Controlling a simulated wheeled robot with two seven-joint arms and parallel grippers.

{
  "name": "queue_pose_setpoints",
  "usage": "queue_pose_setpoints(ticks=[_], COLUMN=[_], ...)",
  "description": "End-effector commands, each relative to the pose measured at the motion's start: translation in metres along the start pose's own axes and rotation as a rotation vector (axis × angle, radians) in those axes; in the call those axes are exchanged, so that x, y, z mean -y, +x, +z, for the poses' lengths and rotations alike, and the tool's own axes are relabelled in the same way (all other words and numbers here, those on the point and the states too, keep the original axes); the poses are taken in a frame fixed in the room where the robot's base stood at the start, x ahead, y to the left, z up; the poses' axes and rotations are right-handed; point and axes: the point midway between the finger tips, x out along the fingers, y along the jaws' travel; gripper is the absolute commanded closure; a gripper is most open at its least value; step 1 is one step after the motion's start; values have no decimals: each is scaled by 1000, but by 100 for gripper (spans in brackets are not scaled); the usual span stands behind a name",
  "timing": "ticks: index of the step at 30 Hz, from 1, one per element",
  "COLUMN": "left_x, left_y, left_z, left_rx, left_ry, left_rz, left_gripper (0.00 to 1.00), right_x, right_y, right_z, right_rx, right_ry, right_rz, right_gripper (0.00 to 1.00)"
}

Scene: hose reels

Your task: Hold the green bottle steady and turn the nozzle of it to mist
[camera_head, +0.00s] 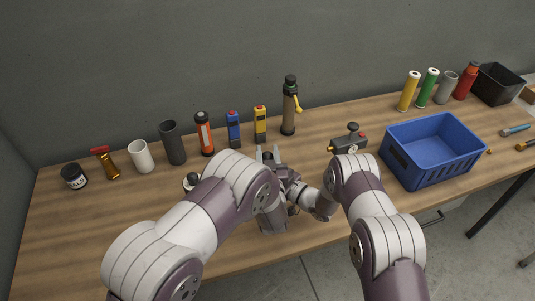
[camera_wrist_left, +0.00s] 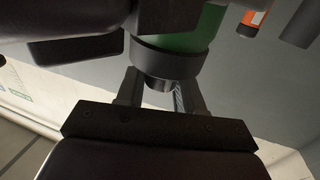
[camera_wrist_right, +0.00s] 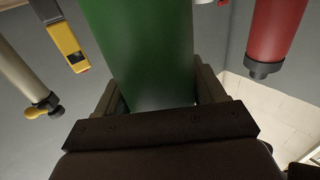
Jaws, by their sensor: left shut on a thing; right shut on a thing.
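The green bottle shows in the right wrist view (camera_wrist_right: 142,50) as a wide green body between the fingers of my right gripper (camera_wrist_right: 158,88), which is shut on it. In the left wrist view, part of the green bottle (camera_wrist_left: 205,30) shows with its dark nozzle (camera_wrist_left: 163,62). My left gripper (camera_wrist_left: 160,92) is shut on the nozzle's narrow end. In the head view my left gripper (camera_head: 269,156) is above the table's middle, and my arms hide most of the bottle. The nozzle's setting mark cannot be read.
A blue crate (camera_head: 465,151) stands on the wooden table to the right, near a small grey device (camera_head: 348,145). A row of bottles and tools runs along the back, including a dark sprayer with a yellow lever (camera_head: 289,110). The front left of the table is clear.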

Motion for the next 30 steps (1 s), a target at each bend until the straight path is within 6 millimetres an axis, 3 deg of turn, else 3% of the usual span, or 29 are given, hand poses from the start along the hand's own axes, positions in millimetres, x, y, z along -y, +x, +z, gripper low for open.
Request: queue_pose_setpoints(ticks=[15,16,18,26,30], left_x=[0,0,0,0,-2], left_y=[0,0,0,-1,-20], left_z=[0,0,0,0,0], left_rx=[1,1,1,1,3], left_ry=[-2,-2,-2,-1,0], left_rz=[-25,-25,-25,-23,-21], left_gripper=[94,57,43,43,43], right_x=[1,1,1,1,1], right_y=[0,0,0,0,0], right_z=[1,1,1,1,1], right_rx=[2,2,2,2,2], right_ry=[2,2,2,2,2], right_rz=[-1,-1,-1,-1,-1], right_gripper=[72,72,72,72,72])
